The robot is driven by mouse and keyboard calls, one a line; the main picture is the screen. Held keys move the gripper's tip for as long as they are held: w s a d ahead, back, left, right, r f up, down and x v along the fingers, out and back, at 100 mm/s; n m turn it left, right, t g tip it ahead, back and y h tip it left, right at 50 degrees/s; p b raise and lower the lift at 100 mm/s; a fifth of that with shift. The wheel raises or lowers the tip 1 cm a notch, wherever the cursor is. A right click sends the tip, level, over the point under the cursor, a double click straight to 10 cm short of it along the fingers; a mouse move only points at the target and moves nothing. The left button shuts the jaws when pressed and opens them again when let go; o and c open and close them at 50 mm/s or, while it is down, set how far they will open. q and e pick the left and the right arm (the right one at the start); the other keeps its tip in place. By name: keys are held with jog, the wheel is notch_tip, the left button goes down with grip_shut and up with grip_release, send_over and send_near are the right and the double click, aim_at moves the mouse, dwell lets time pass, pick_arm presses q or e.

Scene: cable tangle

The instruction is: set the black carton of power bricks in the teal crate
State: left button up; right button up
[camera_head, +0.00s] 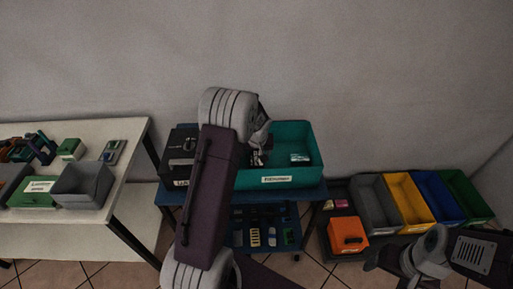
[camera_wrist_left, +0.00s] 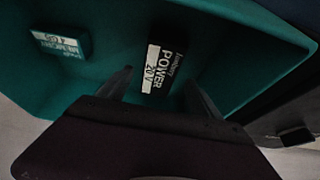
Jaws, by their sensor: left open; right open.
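The black carton of power bricks (camera_wrist_left: 168,62), with a white strip and "POWER 20V" lettering, is inside the teal crate (camera_head: 307,138). The crate's teal wall also shows in the left wrist view (camera_wrist_left: 235,25). My left gripper (camera_wrist_left: 160,92) is open, with its two fingertips near either side of the carton's near end. I cannot tell whether they touch it. In the head view my left gripper (camera_head: 260,150) is over the left part of the crate, and my arm hides the crate's left end. My right gripper (camera_head: 392,268) is open and empty at the lower right, away from the crate.
A small teal carton (camera_head: 300,159) lies in the crate too. A black bin (camera_head: 180,165) stands left of it on the blue cart (camera_head: 312,192). Grey, yellow, blue and green bins (camera_head: 405,200) stand at right, with an orange box (camera_head: 347,235). A pale table (camera_head: 120,185) is at left.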

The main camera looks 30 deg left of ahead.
pick_arm(q)
jog(key=v, duration=0.7)
jog(key=shift+f, duration=0.1)
